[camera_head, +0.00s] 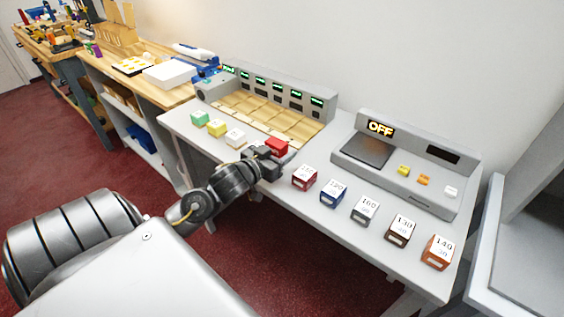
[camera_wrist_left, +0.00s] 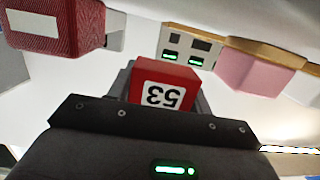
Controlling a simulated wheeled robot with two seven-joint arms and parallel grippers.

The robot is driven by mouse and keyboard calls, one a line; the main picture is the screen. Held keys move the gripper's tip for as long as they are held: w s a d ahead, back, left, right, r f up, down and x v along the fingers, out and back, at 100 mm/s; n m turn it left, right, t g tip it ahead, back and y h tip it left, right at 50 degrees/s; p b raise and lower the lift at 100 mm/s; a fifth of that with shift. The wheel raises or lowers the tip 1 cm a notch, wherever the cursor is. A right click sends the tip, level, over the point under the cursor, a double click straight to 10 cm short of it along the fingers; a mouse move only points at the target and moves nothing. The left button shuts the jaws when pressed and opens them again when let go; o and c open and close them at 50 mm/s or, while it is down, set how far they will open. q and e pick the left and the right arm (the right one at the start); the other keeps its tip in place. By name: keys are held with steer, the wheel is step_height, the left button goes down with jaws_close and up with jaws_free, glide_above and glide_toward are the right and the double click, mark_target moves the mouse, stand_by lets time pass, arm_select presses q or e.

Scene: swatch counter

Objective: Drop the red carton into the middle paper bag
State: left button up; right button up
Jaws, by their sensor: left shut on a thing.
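A red carton (camera_head: 277,146) is at the tip of my left gripper (camera_head: 268,155) in the head view, above the counter's near edge. In the left wrist view the red carton (camera_wrist_left: 166,72), with a white label reading 53 upside down, sits between the fingers of my left gripper (camera_wrist_left: 166,90), which is shut on it. A grey unit (camera_head: 213,92) with several green displays and tan slots stands behind it. I cannot make out a separate paper bag for certain. My right gripper is not in view.
Green (camera_head: 200,118), yellow (camera_head: 216,127) and white (camera_head: 235,137) blocks stand left of my gripper. A grey device (camera_head: 410,185) reading OFF stands at right.

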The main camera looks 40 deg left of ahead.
arm_select(q)
steer(key=shift+w+d+f, duration=0.1)
steer(key=shift+d+f, duration=0.1)
steer(key=shift+f, duration=1.6)
steer(key=shift+f, duration=0.2)
steer(key=o, duration=1)
